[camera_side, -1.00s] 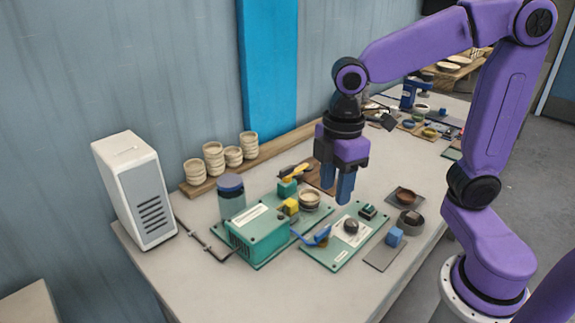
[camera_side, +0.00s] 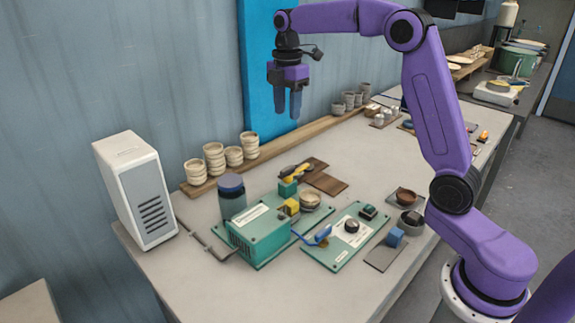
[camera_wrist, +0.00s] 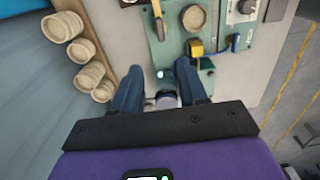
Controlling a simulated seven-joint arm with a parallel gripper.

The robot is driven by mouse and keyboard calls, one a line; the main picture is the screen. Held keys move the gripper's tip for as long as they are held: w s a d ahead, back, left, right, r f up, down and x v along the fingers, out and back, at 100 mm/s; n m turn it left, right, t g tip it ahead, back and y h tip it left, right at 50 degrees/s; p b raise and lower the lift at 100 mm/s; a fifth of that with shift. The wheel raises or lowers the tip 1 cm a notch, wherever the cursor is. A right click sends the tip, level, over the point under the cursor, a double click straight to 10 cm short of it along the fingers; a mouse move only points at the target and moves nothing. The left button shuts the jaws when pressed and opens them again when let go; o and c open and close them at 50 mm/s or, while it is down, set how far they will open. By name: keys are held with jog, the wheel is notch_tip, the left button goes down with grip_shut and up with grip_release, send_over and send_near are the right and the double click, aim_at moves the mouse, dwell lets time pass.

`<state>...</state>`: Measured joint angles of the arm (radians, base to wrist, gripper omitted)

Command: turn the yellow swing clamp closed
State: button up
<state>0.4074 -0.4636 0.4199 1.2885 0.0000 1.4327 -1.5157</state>
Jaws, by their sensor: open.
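The yellow swing clamp (camera_side: 297,171) is a yellow-orange arm with a dark part, on a small teal block (camera_side: 288,188) at the back of a green board. It also shows at the top of the wrist view (camera_wrist: 157,11). A separate yellow block (camera_side: 291,206) sits on the same board, beside a pale round dish (camera_side: 310,200). My gripper (camera_side: 288,112) is open and empty, raised high and pointing down, apart from the clamp. In the wrist view, the spread fingers (camera_wrist: 158,72) are below the clamp in the picture. The clamp's far end is cut off there.
Stacked pale cups (camera_side: 214,158) line the wooden shelf behind. A white vented unit (camera_side: 136,190) stands left.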

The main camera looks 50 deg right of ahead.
aim_at(288, 168)
notch_tip(288, 168, down, 17)
jog(key=shift+f, duration=0.1)
dwell(0.5)
grip_shut()
